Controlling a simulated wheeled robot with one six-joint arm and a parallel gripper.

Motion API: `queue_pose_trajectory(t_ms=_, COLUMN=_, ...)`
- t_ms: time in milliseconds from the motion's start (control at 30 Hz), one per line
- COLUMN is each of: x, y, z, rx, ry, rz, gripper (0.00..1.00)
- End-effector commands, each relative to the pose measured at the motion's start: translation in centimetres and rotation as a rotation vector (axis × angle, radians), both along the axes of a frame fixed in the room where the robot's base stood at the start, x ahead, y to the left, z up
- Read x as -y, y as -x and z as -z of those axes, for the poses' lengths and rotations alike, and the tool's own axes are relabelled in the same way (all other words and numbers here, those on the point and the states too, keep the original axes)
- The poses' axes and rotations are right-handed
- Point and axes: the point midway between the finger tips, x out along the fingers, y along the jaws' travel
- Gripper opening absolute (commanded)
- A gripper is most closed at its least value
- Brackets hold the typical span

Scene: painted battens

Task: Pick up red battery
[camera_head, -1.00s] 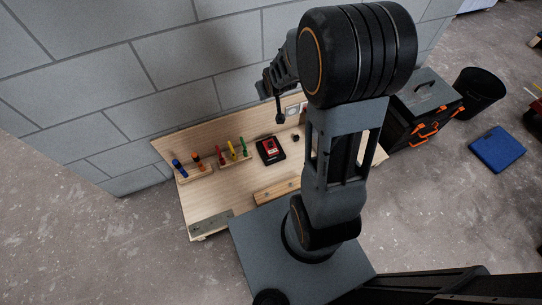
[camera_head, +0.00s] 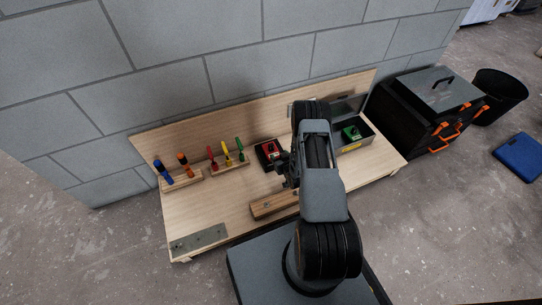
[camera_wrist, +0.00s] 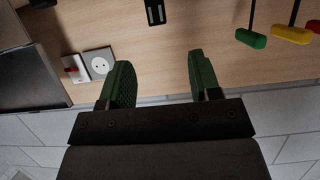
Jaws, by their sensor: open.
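The red battery (camera_head: 273,147) sits on a black charger-like base (camera_head: 264,158) near the middle of the wooden bench, in the head view. My gripper (camera_head: 287,170) is low over the bench just right of it, partly hidden by my arm. In the wrist view my gripper (camera_wrist: 158,72) is open, with two green-padded fingers apart and nothing between them. The red battery does not show in the wrist view. A black slotted part (camera_wrist: 155,11) is cut off at its top edge; I cannot tell whether it belongs to the base.
A green item (camera_head: 351,132) lies in an open grey box (camera_head: 354,149) at right. Screwdrivers (camera_head: 226,155) and blue and orange tools (camera_head: 165,172) stand in racks at left. A wooden batten (camera_head: 268,206) lies in front. A socket (camera_wrist: 99,63) and red switch (camera_wrist: 74,69) are on the backboard.

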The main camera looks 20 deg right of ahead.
Motion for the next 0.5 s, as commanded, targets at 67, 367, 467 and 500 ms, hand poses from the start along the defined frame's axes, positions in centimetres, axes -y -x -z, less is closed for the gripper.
queue_pose_trajectory(t_ms=67, x=0.0, y=-1.4, z=1.0, rx=0.003, ry=0.001, rz=-0.002, gripper=0.57)
queue_pose_trajectory(t_ms=367, x=0.0, y=-5.3, z=2.4, rx=0.0, ry=0.001, rz=-0.001, gripper=0.57)
queue_pose_trajectory(t_ms=467, x=0.0, y=-5.8, z=2.5, rx=-0.001, ry=0.0, rz=0.0, gripper=0.57)
queue_pose_trajectory(t_ms=500, x=0.0, y=-5.9, z=2.5, rx=-0.001, ry=0.0, rz=0.0, gripper=0.57)
